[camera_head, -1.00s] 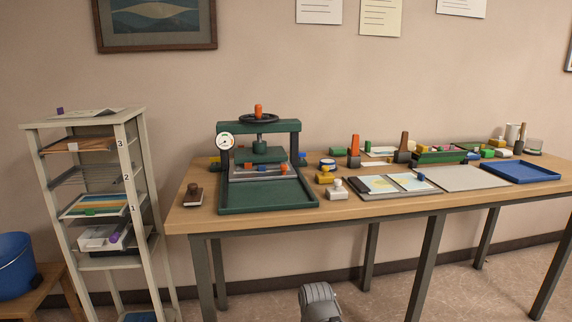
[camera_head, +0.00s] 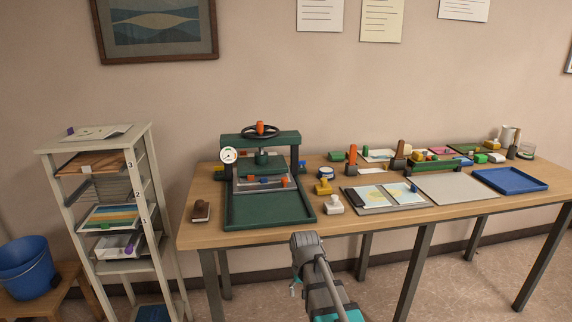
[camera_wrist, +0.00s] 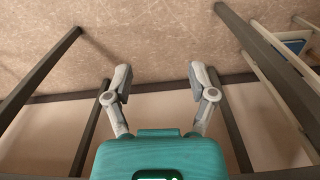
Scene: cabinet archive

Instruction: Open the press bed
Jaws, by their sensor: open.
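The press stands on the left part of the wooden table in the head view. It has a dark green frame (camera_head: 262,139), a black handwheel (camera_head: 259,132) with an orange knob on top, and a round white gauge at its left. Its flat green bed (camera_head: 268,208) lies at the front, near the table's front edge. A grey plate with small coloured pieces sits under the platen. My gripper (camera_wrist: 160,80) is open and empty in the wrist view, with its two fingers apart. My arm shows low in front of the table in the head view, clear of the press.
A shelf rack (camera_head: 100,150) stands left of the table, and a blue bucket (camera_head: 26,268) sits further left. Stamps, a blue tray (camera_head: 510,180) and a grey board (camera_head: 457,188) lie on the table. Table legs frame the wrist view.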

